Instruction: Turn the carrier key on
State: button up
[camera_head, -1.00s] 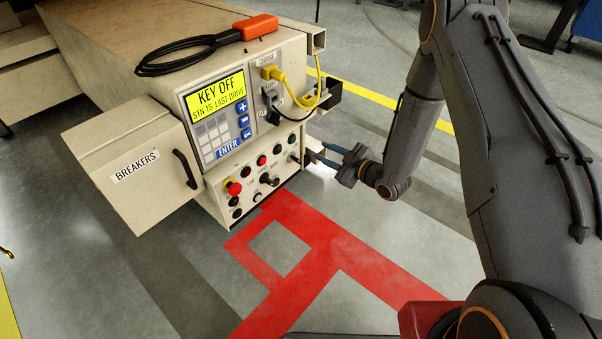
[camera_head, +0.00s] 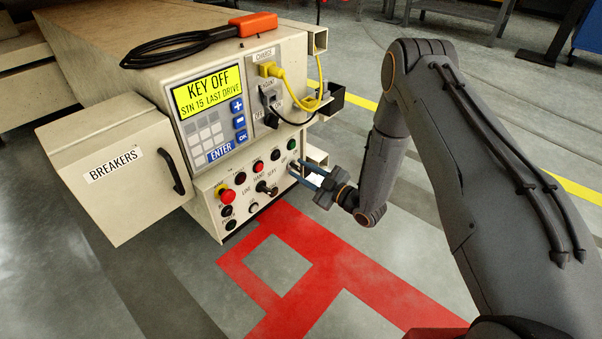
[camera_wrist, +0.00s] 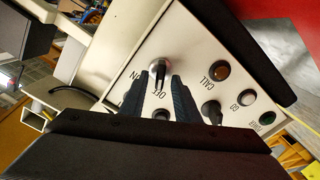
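My gripper (camera_head: 296,172) is at the right end of the panel. Its two blue fingers are apart with a gap between them. In the wrist view the fingertips (camera_wrist: 168,80) lie close to the key switch; whether they touch it I cannot tell.
Other knobs and buttons sit near, including the "CALL" button (camera_wrist: 216,71) and a black selector (camera_wrist: 211,111). A red stop button (camera_head: 226,195) is at the panel's left. The yellow charge cable (camera_head: 293,90) hangs above. The breaker box (camera_head: 110,190) juts out left.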

jog(key=shift+w+a, duration=0.2)
grip_shut()
